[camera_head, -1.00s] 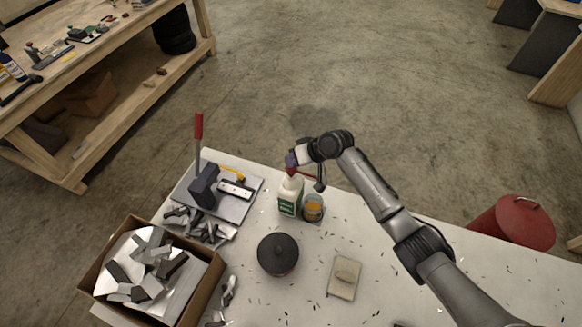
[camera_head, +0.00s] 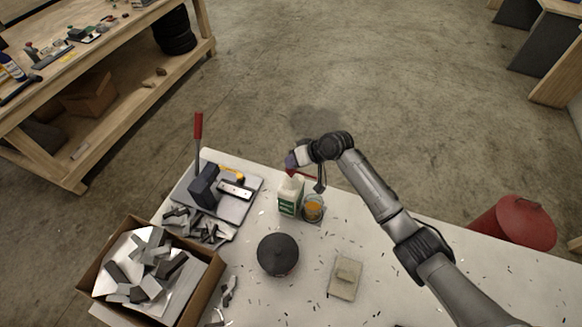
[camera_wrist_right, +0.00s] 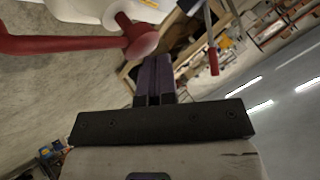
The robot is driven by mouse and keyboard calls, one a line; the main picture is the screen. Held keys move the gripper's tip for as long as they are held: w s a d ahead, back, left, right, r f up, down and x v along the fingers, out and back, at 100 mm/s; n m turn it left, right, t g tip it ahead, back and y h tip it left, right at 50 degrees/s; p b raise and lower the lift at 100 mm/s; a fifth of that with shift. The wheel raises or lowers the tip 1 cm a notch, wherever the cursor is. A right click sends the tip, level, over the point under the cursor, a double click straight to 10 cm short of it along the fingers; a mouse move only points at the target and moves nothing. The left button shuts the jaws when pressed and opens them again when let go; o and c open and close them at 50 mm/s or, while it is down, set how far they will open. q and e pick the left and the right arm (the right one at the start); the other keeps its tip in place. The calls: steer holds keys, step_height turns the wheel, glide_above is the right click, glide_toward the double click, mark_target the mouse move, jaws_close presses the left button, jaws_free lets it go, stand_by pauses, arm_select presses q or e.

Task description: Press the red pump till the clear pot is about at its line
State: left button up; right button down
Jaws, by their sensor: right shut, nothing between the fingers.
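The white pump bottle (camera_head: 289,198) with a green label stands upright on the white table. Its red pump (camera_head: 292,172) is on top, with the spout toward the clear pot. In the right wrist view the red pump (camera_wrist_right: 140,40) is just beyond my fingertips; I cannot tell whether they touch it. The clear pot (camera_head: 313,209) stands right of the bottle with amber contents; its line is too small to make out. My right gripper (camera_head: 291,160) is shut and empty, at the pump's top. Its purple fingers also show in the wrist view (camera_wrist_right: 154,80). My left gripper is out of view.
A black lidded pot (camera_head: 278,254) and a beige pad (camera_head: 345,278) lie nearer. At left are a grey plate with a red-handled lever tool (camera_head: 198,130), metal offcuts and a cardboard box (camera_head: 208,290) of scraps. A red drum (camera_head: 515,222) stands beyond the table's right side.

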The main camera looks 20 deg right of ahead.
steer(key=shift+f, duration=0.35)
steer(key=shift+f+b, duration=0.3)
steer(key=shift+f, duration=0.1)
stand_by(0.5)
steer(key=shift+r+p, duration=0.9)
steer(key=shift+s+r+p, duration=0.1)
steer(key=shift+r+p, duration=0.4)
steer(key=shift+r, duration=0.1)
steer(key=shift+r, duration=0.1)
